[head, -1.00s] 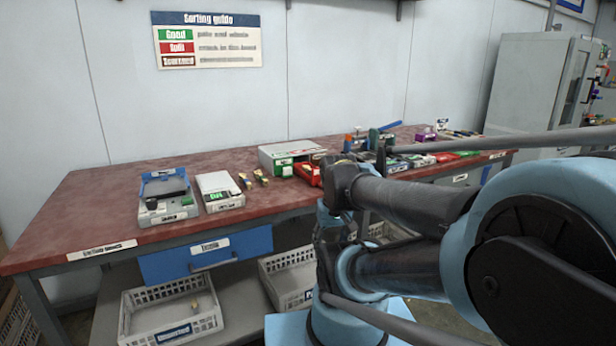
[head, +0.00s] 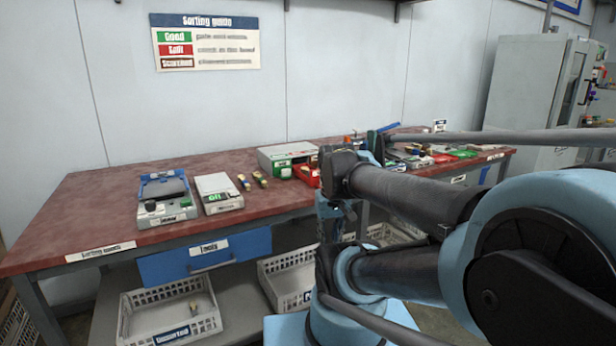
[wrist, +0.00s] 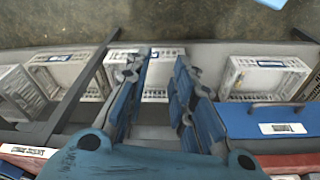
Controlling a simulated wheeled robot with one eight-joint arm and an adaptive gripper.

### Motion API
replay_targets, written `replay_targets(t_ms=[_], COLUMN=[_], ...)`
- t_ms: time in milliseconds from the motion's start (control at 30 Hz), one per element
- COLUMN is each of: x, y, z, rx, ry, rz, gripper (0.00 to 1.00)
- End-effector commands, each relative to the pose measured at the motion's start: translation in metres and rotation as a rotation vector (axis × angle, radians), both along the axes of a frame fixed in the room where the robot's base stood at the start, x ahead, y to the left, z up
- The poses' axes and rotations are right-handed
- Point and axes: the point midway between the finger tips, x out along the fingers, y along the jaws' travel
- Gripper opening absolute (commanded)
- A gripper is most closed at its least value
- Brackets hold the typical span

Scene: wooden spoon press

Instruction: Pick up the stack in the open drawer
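My gripper is open and empty in the wrist view (wrist: 158,62), its two blue-grey jointed fingers apart above the table's front side and the lower shelf. In the head view the end of my arm is by the table's front edge, and its fingertips are hidden. The blue drawer (head: 205,255), labelled Tools, is under the table's left half. It also shows at the right of the wrist view (wrist: 265,120), to the right of my fingers. Only its front, label and handle show clearly; I cannot tell whether it is open. No stack in a drawer can be made out.
The red-brown table (head: 110,205) carries a blue-grey device (head: 166,198), a white scale (head: 218,193), small wooden pieces and a green-fronted box (head: 288,158). White crates (head: 170,312) stand on the shelf below. A grey cabinet (head: 530,90) stands at the back right.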

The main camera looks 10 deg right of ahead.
Motion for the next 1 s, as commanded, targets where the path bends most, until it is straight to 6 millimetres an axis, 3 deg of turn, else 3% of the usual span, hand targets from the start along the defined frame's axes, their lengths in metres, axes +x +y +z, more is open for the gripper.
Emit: replay_targets(t_ms=[200, 500, 1000], x=[0.047, 0.121, 0.259], y=[-0.001, -0.003, -0.010], z=[0.060, 0.128, 0.207], rx=[-0.007, -0.016, -0.024], ry=[0.027, 0.066, 0.133], rz=[0.039, 0.099, 0.197], gripper=[0.23, 0.23, 0.23])
